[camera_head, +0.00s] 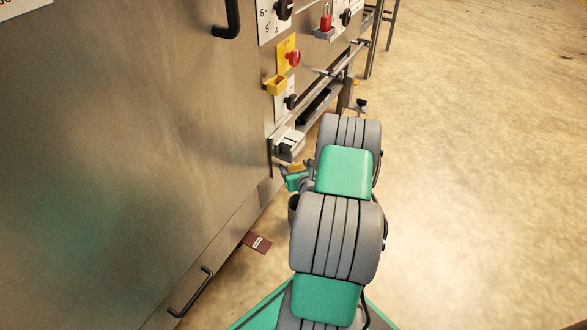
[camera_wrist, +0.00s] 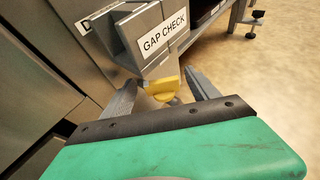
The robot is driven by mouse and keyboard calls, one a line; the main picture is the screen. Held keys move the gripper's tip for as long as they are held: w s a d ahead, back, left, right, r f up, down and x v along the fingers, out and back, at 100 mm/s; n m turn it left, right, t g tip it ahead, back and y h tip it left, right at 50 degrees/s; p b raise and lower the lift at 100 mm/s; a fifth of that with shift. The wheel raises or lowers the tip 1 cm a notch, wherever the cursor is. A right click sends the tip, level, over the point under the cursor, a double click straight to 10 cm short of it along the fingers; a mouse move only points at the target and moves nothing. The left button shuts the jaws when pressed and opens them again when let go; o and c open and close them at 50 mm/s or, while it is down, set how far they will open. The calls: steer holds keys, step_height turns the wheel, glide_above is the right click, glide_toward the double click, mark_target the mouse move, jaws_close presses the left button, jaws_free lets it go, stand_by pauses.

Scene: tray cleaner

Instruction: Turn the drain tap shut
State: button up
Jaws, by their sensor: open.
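The drain tap shows in the wrist view as a yellow handle (camera_wrist: 165,89) below a grey box. It also shows in the head view as a small yellow-orange piece (camera_head: 295,168), partly hidden by my arm. My gripper (camera_wrist: 161,88) is open, with one grey finger on each side of the yellow handle. I cannot tell whether either finger touches it. In the head view most of my gripper is hidden behind my arm; the handle's pipe is mostly hidden too.
A grey box labelled GAP CHECK (camera_wrist: 160,40) sits just above the handle. A large steel cabinet (camera_head: 120,150) fills the left, with a black handle (camera_head: 191,292) low down. A dark red labelled card (camera_head: 257,242) lies at its foot. The floor on the right (camera_head: 480,200) is clear.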

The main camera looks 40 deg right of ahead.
steer(key=shift+w+d+f, duration=0.25)
steer(key=shift+w+d, duration=0.05)
steer(key=shift+w, duration=0.3)
steer(key=shift+c, duration=0.4)
steer(key=shift+s, duration=0.1)
steer(key=c, duration=1.3)
steer(key=shift+f+n+y+b, duration=0.1)
steer(key=shift+n+y+b, duration=0.3)
steer(key=shift+y, duration=0.1)
steer(key=shift+d+n+t+y+b, duration=0.1)
steer(key=shift+n+t+y+b, duration=0.3)
steer(key=shift+n+y, duration=0.55)
steer(key=n+y, duration=0.6)
steer(key=y, duration=0.1)
steer(key=shift+g, duration=0.3)
steer(key=shift+n+y, duration=0.25)
steer(key=shift+y, duration=0.1)
